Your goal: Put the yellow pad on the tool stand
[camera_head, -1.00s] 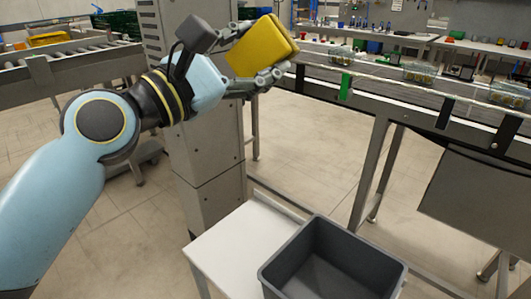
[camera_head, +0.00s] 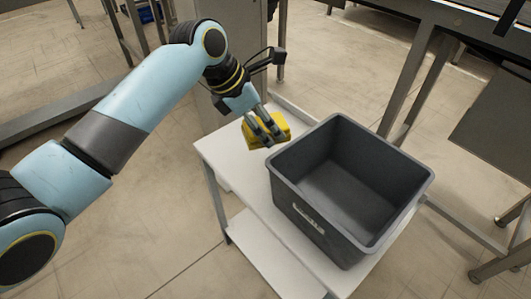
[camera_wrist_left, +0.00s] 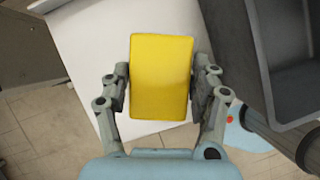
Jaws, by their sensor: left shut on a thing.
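The yellow pad (camera_head: 278,124) is a small yellow block, held over the white top of the tool stand, left of the grey crate. It also shows in the left wrist view (camera_wrist_left: 161,75), between both fingers. My left gripper (camera_head: 263,129) is shut on the pad and points down at the stand. In the left wrist view its fingertips (camera_wrist_left: 161,90) press the pad's two sides. The tool stand (camera_head: 228,157) has a white top and a lower shelf. I cannot tell whether the pad touches the top. My right gripper is not in view.
An empty grey crate (camera_head: 318,232) stands on the right part of the stand, close beside the pad. The white top's left end is bare around the pad. Conveyor legs (camera_head: 408,85) stand behind to the right. A grey column stands behind the stand.

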